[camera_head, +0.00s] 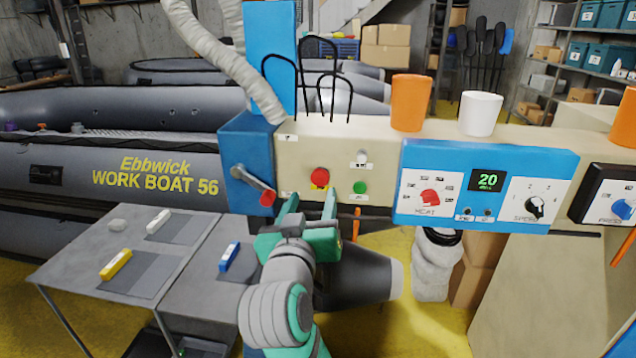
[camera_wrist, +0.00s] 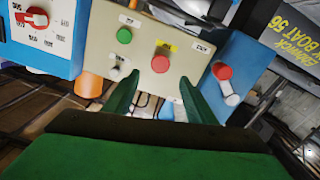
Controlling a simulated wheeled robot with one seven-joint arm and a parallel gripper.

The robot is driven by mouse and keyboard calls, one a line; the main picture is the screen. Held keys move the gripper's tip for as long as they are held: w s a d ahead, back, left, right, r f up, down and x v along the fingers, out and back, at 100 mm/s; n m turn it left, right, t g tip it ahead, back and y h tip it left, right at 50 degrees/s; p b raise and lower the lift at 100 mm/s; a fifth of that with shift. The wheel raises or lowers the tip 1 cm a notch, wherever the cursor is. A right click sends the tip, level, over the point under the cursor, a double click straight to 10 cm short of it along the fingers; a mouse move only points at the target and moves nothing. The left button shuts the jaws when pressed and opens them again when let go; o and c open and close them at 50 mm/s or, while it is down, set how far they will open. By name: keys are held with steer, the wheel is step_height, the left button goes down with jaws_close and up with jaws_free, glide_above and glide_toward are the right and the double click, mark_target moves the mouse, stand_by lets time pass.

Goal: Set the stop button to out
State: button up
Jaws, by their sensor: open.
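The stop button (camera_head: 320,178) is a red round head on the beige panel (camera_head: 300,155), with a yellow label beside it. It also shows in the wrist view (camera_wrist: 160,63), between and just beyond my fingertips. Whether it stands in or out I cannot tell. My gripper (camera_head: 311,201) is open and empty, with its green fingers pointing at the panel just below the button in the head view. In the wrist view my gripper (camera_wrist: 159,80) has one finger either side of the button's line, with no clear contact.
A green button (camera_head: 360,188) and a small white knob (camera_head: 362,157) sit right of the stop button. A red-ended lever (camera_head: 254,183) on a blue box is at left. A blue control unit (camera_head: 485,185) is at right. Orange and white cups (camera_head: 481,113) stand on top.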

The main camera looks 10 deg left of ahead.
mark_target(319, 178)
steer(key=w, duration=0.8)
steer(key=shift+a, duration=0.25)
steer(key=shift+s, duration=0.1)
